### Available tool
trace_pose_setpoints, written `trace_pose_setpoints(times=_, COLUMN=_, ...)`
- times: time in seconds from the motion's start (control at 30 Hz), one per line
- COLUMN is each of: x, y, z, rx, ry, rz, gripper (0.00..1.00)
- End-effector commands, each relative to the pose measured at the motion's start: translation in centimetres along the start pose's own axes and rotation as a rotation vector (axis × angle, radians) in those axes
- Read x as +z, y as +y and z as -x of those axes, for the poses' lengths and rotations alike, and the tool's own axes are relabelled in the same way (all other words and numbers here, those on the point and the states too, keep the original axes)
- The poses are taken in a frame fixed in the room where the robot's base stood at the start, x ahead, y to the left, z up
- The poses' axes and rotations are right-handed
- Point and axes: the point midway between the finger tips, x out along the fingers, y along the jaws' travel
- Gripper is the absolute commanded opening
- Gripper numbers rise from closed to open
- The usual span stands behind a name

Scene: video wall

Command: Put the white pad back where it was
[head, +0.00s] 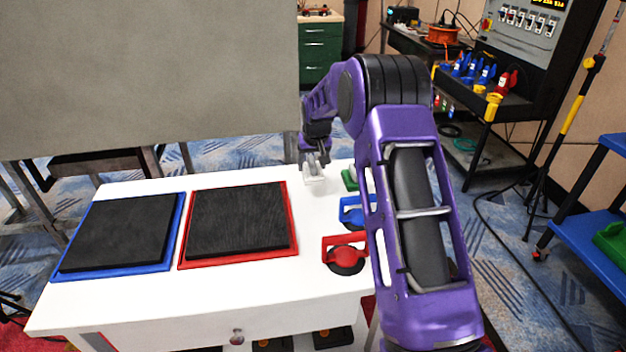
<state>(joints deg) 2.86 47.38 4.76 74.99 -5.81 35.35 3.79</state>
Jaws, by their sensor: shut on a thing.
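My gripper (316,158) is at the far edge of the white table (150,305), at the end of my purple arm. It is shut on the white pad (314,177), a small white piece at its fingertips. The pad is at or just above the tabletop; I cannot tell whether it touches. Nearer me along the table's right side are a green pad (349,180), a blue pad (352,214) and a red pad (345,257) with a raised handle and dark round base. My arm partly hides the green and blue ones.
Two black squares lie on the table, one in a blue frame (175,228) and one in a red frame (293,240). A large grey panel (140,80) stands behind. A blue shelf (590,245) and black equipment rack (505,120) are at right. The front table strip is clear.

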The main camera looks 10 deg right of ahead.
Motion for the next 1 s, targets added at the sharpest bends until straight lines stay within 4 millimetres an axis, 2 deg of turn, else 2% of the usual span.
trace_pose_setpoints(times=0.3, x=1.8, y=0.0, z=-4.2, rx=0.0, ry=-0.001, rz=0.0, gripper=0.17)
trace_pose_setpoints(times=0.73, x=2.0, y=0.0, z=-4.9, rx=0.0, ry=0.001, rz=0.0, gripper=0.17)
trace_pose_setpoints(times=0.77, x=1.9, y=0.0, z=-4.8, rx=0.0, ry=0.001, rz=0.0, gripper=0.74)
trace_pose_setpoints(times=0.9, x=2.0, y=0.0, z=-4.8, rx=0.001, ry=0.0, rz=0.0, gripper=0.99)
trace_pose_setpoints(times=1.0, x=2.0, y=0.0, z=-4.8, rx=0.001, ry=0.0, rz=0.0, gripper=0.99)
